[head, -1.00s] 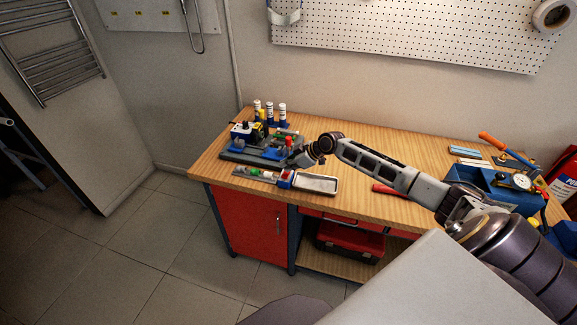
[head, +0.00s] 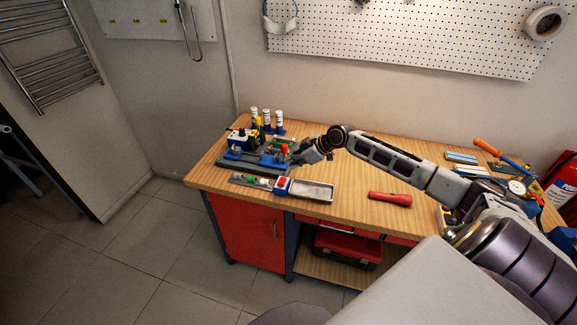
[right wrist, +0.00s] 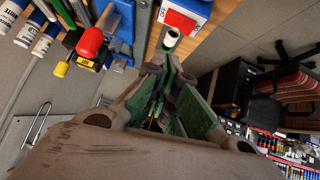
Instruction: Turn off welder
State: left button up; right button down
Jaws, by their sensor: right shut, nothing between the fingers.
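The welder's switch box (head: 282,185) is a small blue and white block with a red rocker on the bench's front left. In the right wrist view the red rocker (right wrist: 180,20) sits on a white plate marked OFF and ON; which side is pressed I cannot tell. My right gripper (head: 297,156) is behind and slightly right of the switch box, above the bench. In the right wrist view its fingers (right wrist: 168,72) are shut and empty, pointing toward the switch side, with a white round end (right wrist: 172,39) just beyond them. My left gripper is not in view.
A blue and grey fixture (head: 255,160) and white bottles (head: 266,118) stand at the bench's back left. A grey tray (head: 312,191) adjoins the switch box. A red torch (head: 390,198) lies right of it. Bare wood (head: 345,208) lies between.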

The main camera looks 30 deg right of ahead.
jog(key=shift+w+d+b+v, duration=0.1)
jog(key=shift+d+b+v, duration=0.1)
jog(key=shift+v, duration=0.95)
jog(key=shift+w+d+b+v, duration=0.1)
jog(key=shift+b+v, duration=0.05)
jog(key=shift+v, duration=1)
jog(key=shift+a, duration=0.1)
